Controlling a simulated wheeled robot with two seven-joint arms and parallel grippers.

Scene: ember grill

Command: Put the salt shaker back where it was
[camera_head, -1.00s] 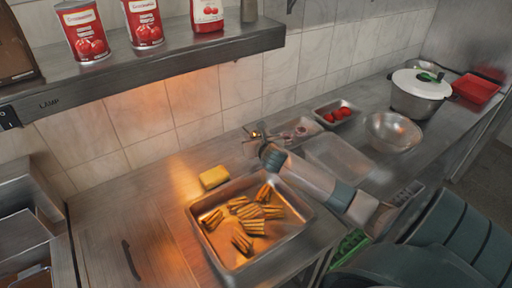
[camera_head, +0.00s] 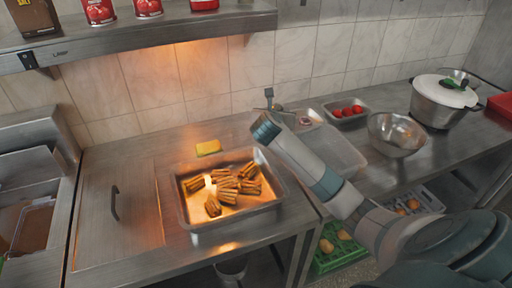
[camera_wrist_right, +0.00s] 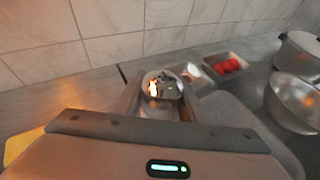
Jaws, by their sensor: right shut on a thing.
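My right gripper (camera_head: 270,98) reaches in from the right in the head view, above the back of the counter near the tiled wall. In the right wrist view its two fingers (camera_wrist_right: 160,97) are shut on a small round shaker with a shiny metal top (camera_wrist_right: 163,84). The shaker's lower body is hidden by the gripper, and I cannot make it out clearly in the head view. The steel wall shelf (camera_head: 150,37) is at upper left, left of the gripper. My left gripper is not in view.
Red cans (camera_head: 99,10) and a brown box (camera_head: 33,17) stand on the shelf. A tray of grilled pieces (camera_head: 232,220), a yellow block (camera_head: 208,148), a tray of tomatoes (camera_head: 345,111), a steel bowl (camera_head: 396,135) and a lidded pot (camera_head: 443,102) are on the counter.

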